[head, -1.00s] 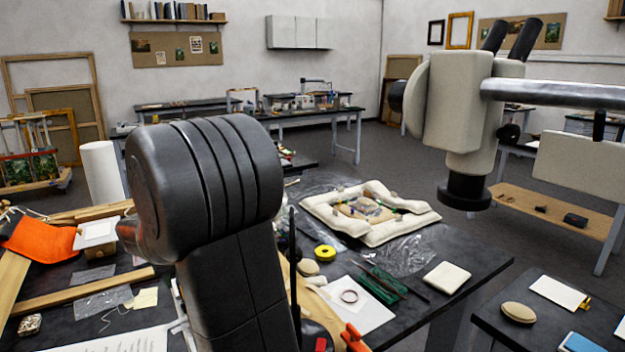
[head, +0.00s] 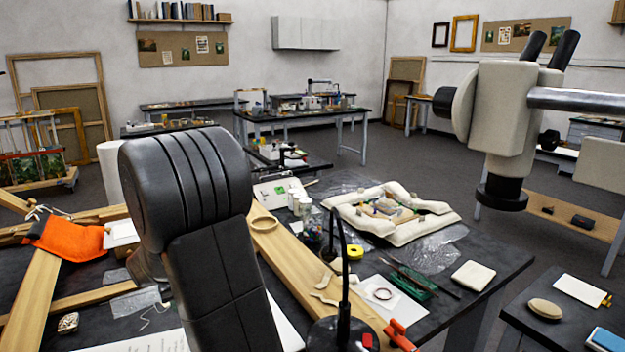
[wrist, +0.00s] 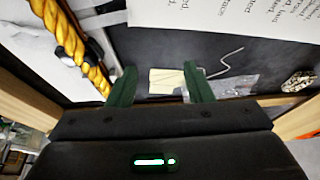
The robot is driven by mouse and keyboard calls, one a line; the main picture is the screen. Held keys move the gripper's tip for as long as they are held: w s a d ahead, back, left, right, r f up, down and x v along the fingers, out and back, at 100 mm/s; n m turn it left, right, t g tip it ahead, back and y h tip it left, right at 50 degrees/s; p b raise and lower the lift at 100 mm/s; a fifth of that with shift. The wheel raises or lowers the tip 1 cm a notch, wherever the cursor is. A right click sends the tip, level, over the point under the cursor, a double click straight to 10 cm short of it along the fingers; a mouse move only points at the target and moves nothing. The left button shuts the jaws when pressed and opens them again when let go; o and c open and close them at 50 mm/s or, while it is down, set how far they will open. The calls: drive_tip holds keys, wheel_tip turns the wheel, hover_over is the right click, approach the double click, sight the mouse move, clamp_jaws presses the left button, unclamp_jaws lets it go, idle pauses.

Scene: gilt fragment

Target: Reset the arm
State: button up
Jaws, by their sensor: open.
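My gripper (wrist: 154,85) shows in the wrist view with its two green fingers spread apart. It is open and nothing is between the fingers. Beyond the fingertips lies a cream paper note (wrist: 166,81) on the dark table. In the head view my dark arm fills the left middle and hides my gripper and part of the table.
A twisted gilt piece (wrist: 75,45) lies at the wrist view's upper left, near a printed sheet (wrist: 235,18). In the head view, wooden bars (head: 30,300), an orange cloth (head: 68,238), a white padded ring (head: 345,222) and a microscope (head: 505,120) surround the arm.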

wheel_tip(320, 180, down, 4)
drive_tip(key=shift+r, duration=0.2)
drive_tip(key=shift+b+v, duration=0.3)
drive_tip(key=shift+v, duration=2)
drive_tip(key=shift+d, duration=0.2)
drive_tip(key=shift+d+f, duration=0.1)
